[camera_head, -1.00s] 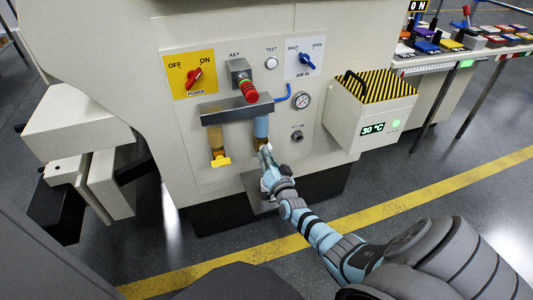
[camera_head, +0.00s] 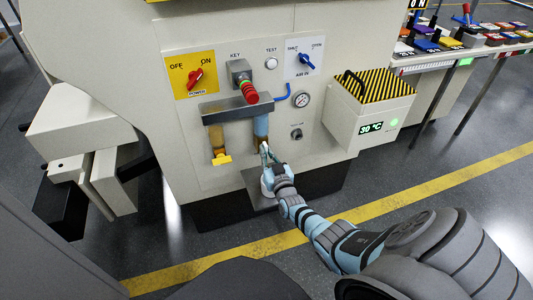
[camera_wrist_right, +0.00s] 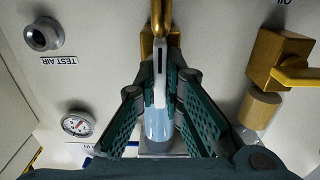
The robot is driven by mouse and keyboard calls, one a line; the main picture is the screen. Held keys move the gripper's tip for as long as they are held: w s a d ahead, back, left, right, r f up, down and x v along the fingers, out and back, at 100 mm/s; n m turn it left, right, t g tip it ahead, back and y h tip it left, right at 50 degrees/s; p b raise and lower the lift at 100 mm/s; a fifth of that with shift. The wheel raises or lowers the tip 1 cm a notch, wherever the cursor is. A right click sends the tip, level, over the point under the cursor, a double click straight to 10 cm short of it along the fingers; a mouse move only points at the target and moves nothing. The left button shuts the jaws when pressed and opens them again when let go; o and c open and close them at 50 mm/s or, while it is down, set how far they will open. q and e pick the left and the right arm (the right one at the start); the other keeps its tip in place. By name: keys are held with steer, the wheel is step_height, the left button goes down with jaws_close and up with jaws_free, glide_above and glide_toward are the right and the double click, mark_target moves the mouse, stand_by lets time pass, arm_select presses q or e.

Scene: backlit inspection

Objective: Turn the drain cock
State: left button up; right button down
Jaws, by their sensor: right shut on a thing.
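The drain cock is a brass fitting (camera_wrist_right: 160,22) under the light blue bowl (camera_head: 261,126) on the machine's front panel. In the upside-down right wrist view the brass shows at the top and the blue bowl (camera_wrist_right: 158,127) between my fingers. My right gripper (camera_head: 265,149) reaches up from below to the bowl's lower end. Its teal fingers (camera_wrist_right: 160,55) are closed together on the cock, with a pale narrow piece between them. The fingers hide much of the cock, so its exact turn cannot be told. My left gripper is not in view.
A second, amber bowl (camera_head: 216,138) with a yellow tap (camera_head: 221,159) hangs close on the left. A pressure gauge (camera_head: 302,99) and test air port (camera_head: 296,134) sit on the right. A striped-lid box (camera_head: 372,105) juts out farther right.

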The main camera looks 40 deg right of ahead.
stand_by(0.4)
steer(key=c, duration=1.7)
jaws_free()
steer(key=shift+s, duration=0.1)
steer(key=v, duration=1.2)
